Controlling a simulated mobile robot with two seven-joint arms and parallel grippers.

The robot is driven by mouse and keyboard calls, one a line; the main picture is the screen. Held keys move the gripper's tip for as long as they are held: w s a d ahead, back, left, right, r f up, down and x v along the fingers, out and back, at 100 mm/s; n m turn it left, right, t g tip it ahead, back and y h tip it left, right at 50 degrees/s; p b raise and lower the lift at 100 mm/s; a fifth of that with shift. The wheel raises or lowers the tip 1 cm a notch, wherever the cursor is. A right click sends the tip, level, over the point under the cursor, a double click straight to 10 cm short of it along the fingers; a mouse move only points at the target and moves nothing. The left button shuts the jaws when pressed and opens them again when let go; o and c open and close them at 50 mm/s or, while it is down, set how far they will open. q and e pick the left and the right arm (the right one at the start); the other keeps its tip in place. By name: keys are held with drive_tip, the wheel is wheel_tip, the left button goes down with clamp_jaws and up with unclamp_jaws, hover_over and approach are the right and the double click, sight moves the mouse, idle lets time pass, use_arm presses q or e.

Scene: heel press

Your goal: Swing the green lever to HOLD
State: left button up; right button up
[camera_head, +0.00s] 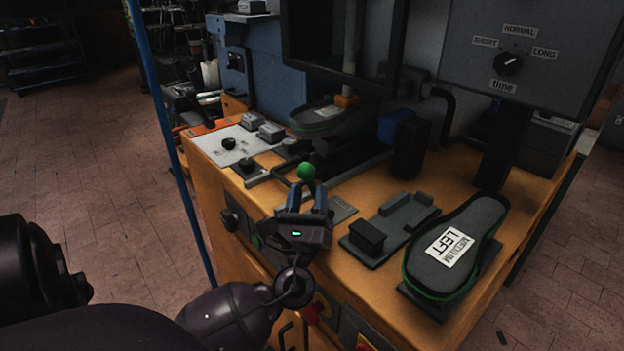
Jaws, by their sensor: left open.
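The green lever's round knob (306,172) stands at the front edge of the orange machine bench, in the middle of the view. My left gripper (307,190) is open, with its two blue-grey fingers pointing up and away towards the knob. The knob shows just beyond and between the fingertips; I cannot tell whether they touch it. The lever's shaft is mostly hidden behind the gripper. A small grey plate (341,210) lies just right of the fingers. I cannot read a HOLD mark anywhere. My right gripper is not in view.
A press with another sole (325,117) stands behind. A control panel (226,145) sits left, a time dial (508,64) top right. A blue post (170,140) rises at left.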

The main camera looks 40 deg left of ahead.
use_arm(q)
drive_tip(key=s+d, duration=0.7)
drive_tip(key=s, duration=0.3)
drive_tip(key=shift+s+d+f, duration=0.15)
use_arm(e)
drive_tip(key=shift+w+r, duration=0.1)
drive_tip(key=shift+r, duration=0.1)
use_arm(q)
drive_tip(key=shift+p, duration=0.3)
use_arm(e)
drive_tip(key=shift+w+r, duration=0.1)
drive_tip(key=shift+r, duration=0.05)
